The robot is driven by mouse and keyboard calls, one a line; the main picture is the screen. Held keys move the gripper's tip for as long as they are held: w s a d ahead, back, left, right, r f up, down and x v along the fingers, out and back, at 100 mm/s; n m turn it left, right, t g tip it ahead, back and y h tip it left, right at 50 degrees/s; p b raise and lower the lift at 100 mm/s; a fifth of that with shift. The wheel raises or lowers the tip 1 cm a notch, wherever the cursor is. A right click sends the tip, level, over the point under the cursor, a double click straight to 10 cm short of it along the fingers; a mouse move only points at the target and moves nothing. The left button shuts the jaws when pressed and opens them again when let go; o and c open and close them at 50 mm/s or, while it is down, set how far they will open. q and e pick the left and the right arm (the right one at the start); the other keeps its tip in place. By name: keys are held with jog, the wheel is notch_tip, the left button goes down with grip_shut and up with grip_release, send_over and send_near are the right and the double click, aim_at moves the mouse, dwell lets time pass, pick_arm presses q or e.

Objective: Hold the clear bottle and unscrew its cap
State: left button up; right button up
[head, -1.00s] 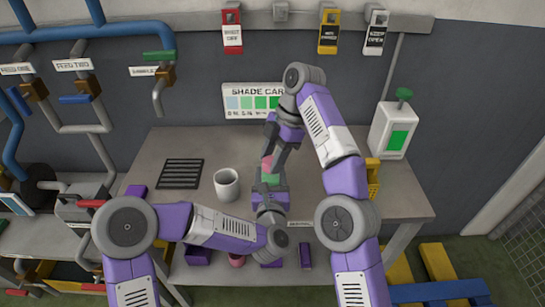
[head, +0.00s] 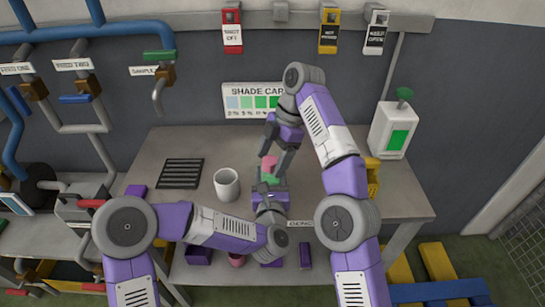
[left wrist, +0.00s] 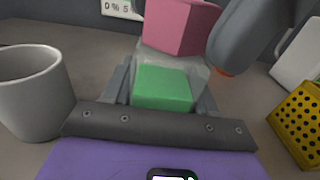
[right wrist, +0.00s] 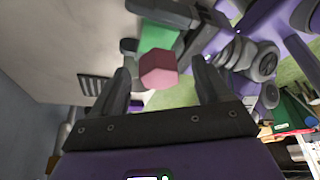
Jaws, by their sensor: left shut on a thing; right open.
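The clear bottle (left wrist: 147,57) with green contents (left wrist: 163,88) stands in the jaws of my left gripper (left wrist: 165,90). That gripper is shut on it; in the head view the bottle (head: 270,179) is small and partly hidden. The pink faceted cap (left wrist: 180,25) sits at the top of the bottle and also shows in the right wrist view (right wrist: 158,70). My right gripper (right wrist: 163,72) is open, with its fingertips to either side of the cap. Gaps show between the cap and both fingers in the right wrist view.
A white mug (head: 227,184) stands left of the bottle. A black slotted grille (head: 180,173) lies farther left on the grey table (head: 320,262). A yellow perforated holder (left wrist: 300,122) and a white dispenser (head: 394,129) are at the right. Purple blocks (head: 305,256) lie along the front edge.

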jog(key=m+t, duration=0.1)
jog(key=m, duration=0.1)
jog(key=m+t, duration=0.1)
jog(key=m, duration=0.2)
jog(key=shift+s+m, duration=0.15)
jog(key=shift+m, duration=0.15)
jog(key=m, duration=0.2)
jog(key=m+t, duration=0.1)
jog(key=m, duration=0.1)
jog(key=shift+s+t, duration=0.15)
jog(key=shift+t, duration=0.15)
jog(key=shift+m+t, duration=0.5)
jog(key=shift+m, duration=0.7)
jog(key=m+h, duration=0.1)
jog(key=m, duration=0.2)
jog(key=m+t, duration=0.1)
jog(key=m, duration=0.1)
jog(key=shift+s+a+m+h, duration=0.1)
jog(key=shift+a+m+h, duration=0.1)
jog(key=shift+m+h, duration=0.2)
jog(key=m+t+h, duration=0.1)
jog(key=m, duration=0.2)
jog(key=shift+a+m, duration=0.1)
jog(key=shift+m, duration=0.2)
jog(key=shift+m+h, duration=0.6)
jog(key=shift+m, duration=0.7)
